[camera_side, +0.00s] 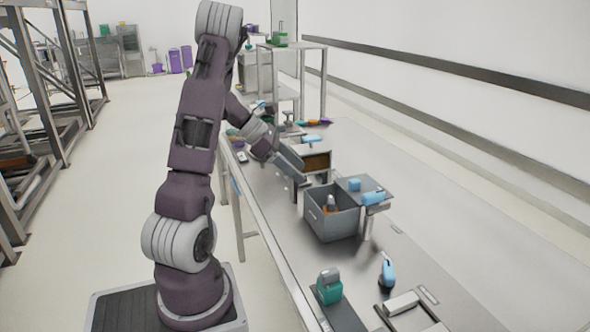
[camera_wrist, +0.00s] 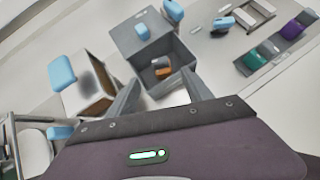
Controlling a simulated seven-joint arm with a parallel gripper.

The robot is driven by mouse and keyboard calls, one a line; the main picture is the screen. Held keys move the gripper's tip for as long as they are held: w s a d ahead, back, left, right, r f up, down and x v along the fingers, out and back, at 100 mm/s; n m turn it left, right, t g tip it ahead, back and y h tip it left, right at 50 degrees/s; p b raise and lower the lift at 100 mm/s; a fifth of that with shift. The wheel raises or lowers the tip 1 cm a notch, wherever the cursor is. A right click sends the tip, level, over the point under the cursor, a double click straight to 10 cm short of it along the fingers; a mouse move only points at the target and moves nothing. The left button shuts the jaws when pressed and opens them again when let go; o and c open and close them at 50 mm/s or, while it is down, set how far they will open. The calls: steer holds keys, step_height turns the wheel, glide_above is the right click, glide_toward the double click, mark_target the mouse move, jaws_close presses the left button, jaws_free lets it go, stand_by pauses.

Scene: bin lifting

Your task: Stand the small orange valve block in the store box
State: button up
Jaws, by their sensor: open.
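The small orange valve block (camera_side: 330,205) with a grey top is inside the grey store box (camera_side: 318,226), near the middle of its floor. It also shows in the wrist view (camera_wrist: 162,70), with the box (camera_wrist: 181,83) around it. I cannot tell for sure whether it stands flat. My gripper (camera_side: 300,172) is open, above and to the left of the box in the side view. In the wrist view its two fingers (camera_wrist: 158,92) are apart with nothing between them, and the block shows beyond the fingertips.
A grey platform (camera_side: 352,187) with light-blue blocks (camera_side: 373,198) adjoins the box. A brown-fronted box (camera_side: 316,162) with a blue piece on top stands behind. A teal block (camera_side: 329,288) sits on a tray in front. The right of the table is clear.

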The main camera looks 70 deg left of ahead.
steer(key=d+r+m+g+h, duration=0.1)
steer(key=d+r+m, duration=0.25)
steer(key=d, duration=0.25)
steer(key=w+d+r+m+g, duration=0.1)
steer(key=d+r+m, duration=0.1)
steer(key=d+m, duration=0.3)
steer(key=d+r+m+g+h, duration=0.1)
steer(key=d+r+m, duration=0.15)
steer(key=d, duration=0.45)
steer(key=s+d+r+m+y, duration=0.2)
steer(key=s+d+m+y, duration=0.3)
steer(key=s+d+m, duration=0.8)
steer(key=s+m, duration=0.2)
steer(key=m, duration=0.5)
steer(key=shift+s+d+r, duration=0.15)
steer(key=shift+d+r, duration=0.05)
steer(key=shift+r, duration=0.1)
